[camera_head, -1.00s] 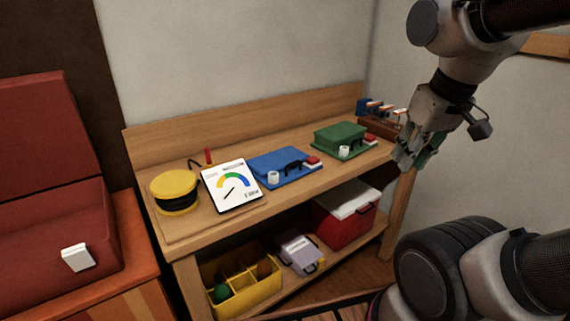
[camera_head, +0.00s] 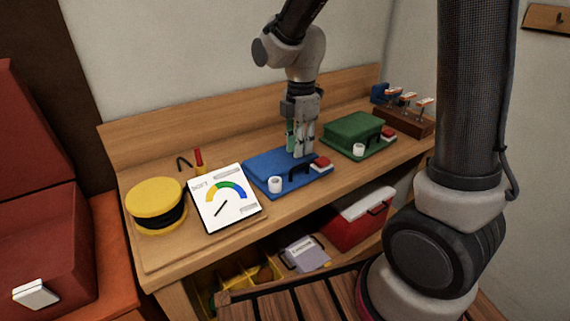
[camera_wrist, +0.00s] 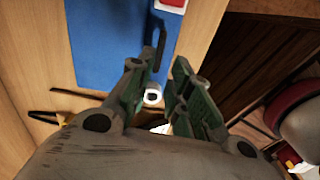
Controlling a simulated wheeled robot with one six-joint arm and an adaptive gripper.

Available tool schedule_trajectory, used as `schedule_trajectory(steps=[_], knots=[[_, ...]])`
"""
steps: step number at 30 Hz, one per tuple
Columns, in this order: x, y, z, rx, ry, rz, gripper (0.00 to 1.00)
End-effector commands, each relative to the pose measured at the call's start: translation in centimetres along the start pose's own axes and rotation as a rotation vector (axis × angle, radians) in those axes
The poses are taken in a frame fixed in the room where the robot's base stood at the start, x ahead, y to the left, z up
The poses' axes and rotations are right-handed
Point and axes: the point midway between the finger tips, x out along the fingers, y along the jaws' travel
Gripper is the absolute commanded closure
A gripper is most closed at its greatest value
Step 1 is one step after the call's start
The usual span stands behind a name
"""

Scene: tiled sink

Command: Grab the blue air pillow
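The blue air pillow (camera_head: 262,168) lies flat on the wooden bench top, in the middle of the row. It has a black handle (camera_head: 299,173) at its front edge, a white cap (camera_head: 275,184) at the left and a red-and-white block (camera_head: 320,163) at the right. My gripper (camera_head: 300,151) points down over its right rear part. In the wrist view, my gripper (camera_wrist: 158,72) has its green-lined fingers apart, with the white cap (camera_wrist: 153,95) showing between them. The blue pillow (camera_wrist: 105,40) fills the upper middle there. I cannot tell whether the fingertips touch it.
A green pillow (camera_head: 350,135) lies close on the right, with a wooden rack (camera_head: 405,121) beyond. A white gauge panel (camera_head: 224,200) and a yellow round thing (camera_head: 156,203) stand to the left. A red-and-white box (camera_head: 358,220) sits on the shelf below.

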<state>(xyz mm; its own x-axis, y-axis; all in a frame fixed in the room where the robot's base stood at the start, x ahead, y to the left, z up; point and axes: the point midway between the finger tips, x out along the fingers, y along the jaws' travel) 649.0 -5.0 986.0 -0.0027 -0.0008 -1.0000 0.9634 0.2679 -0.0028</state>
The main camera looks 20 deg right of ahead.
Motion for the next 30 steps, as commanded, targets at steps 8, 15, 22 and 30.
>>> schedule_trajectory(steps=[8,15,22,30], knots=[[1.9,0.0,0.1,-0.092,0.000,-0.001,0.80],[5.3,0.2,0.6,-0.089,0.000,-0.002,0.80],[7.7,0.3,0.7,-0.089,0.000,0.002,0.80],[7.8,0.4,0.7,-0.089,0.000,0.003,0.89]])
